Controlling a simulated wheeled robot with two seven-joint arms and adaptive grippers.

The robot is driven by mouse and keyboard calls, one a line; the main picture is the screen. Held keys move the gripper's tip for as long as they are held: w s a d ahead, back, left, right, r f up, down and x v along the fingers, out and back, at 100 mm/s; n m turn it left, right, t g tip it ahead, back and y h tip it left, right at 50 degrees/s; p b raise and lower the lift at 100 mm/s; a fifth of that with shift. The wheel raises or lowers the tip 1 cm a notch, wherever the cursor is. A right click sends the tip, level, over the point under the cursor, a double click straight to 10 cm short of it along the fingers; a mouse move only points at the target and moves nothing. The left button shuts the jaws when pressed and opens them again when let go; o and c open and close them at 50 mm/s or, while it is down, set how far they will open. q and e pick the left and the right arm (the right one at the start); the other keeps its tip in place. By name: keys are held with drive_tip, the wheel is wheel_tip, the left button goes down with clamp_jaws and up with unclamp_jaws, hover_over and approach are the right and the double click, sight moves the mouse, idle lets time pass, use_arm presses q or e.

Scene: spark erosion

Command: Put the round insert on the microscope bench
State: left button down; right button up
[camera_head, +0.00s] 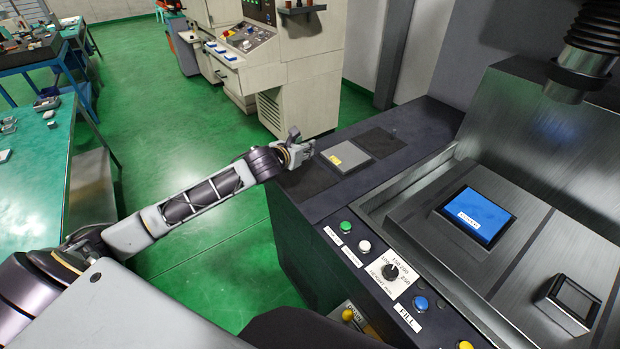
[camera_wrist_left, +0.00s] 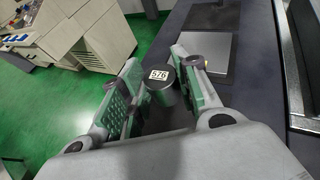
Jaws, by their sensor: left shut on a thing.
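The round insert (camera_wrist_left: 160,94) is a dark cylinder with a white label reading 576 on its top. My left gripper (camera_wrist_left: 160,84) is shut on it, one green-padded finger on each side. In the head view my left gripper (camera_head: 298,150) is over the left end of the machine's dark ledge (camera_head: 318,196), beside a grey square plate (camera_head: 346,156); the insert cannot be made out there. I cannot tell which surface, if any, is the microscope bench. My right gripper is not in view.
A machine tank holds a blue labelled block (camera_head: 475,216) and a small dark-topped block (camera_head: 573,300). Buttons and a knob (camera_head: 390,271) line its front edge. A green-topped table (camera_head: 35,180) with small parts stands left, across open green floor. A beige control cabinet (camera_head: 290,75) stands behind.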

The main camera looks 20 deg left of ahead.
use_arm(q)
drive_tip(key=shift+s+a, duration=0.15)
drive_tip(key=shift+h, duration=0.3)
drive_tip(key=shift+f, duration=2.9)
drive_tip(key=shift+f, duration=0.1)
drive_tip(key=shift+f, duration=2)
drive_tip(key=shift+f, duration=0.1)
drive_tip(key=c, duration=1.1)
unclamp_jaws()
